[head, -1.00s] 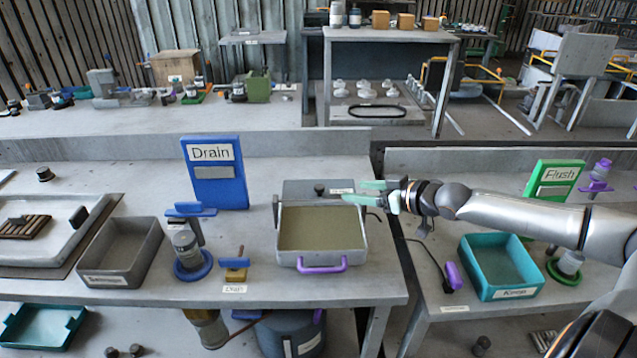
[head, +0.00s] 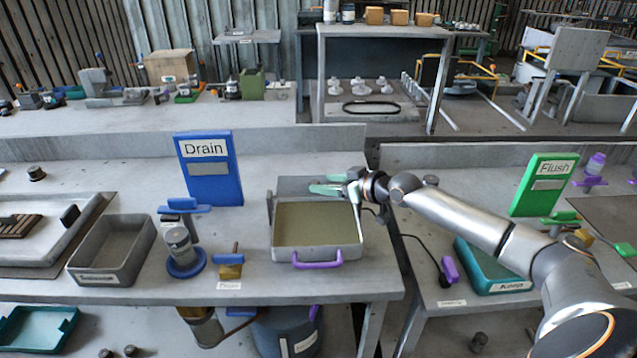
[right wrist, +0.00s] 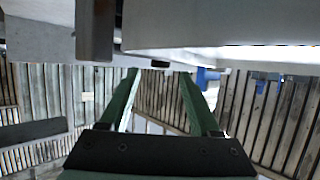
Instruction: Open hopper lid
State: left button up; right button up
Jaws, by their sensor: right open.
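The hopper (head: 315,208) is a grey box on the middle bench with an olive-brown, flat-looking top inside a pale rim. A purple handle (head: 317,259) sits on its front side. I cannot tell whether that olive surface is a lid or the inside. My right gripper (head: 328,188) reaches in from the right, above the hopper's back edge, its green fingers pointing left. It is open, with nothing seen between the fingers. In the right wrist view the open fingers (right wrist: 160,85) show below a pale grey body and a dark post (right wrist: 96,28). My left gripper is out of view.
A blue Drain sign (head: 209,190), a jar on a blue ring (head: 186,262) and a grey tray (head: 112,274) stand left of the hopper. A teal bin (head: 490,280) and green Flush sign (head: 543,192) stand right, beyond a gap between benches.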

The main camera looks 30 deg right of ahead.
aim_at(315, 182)
jog(key=shift+x, duration=1.7)
grip_shut()
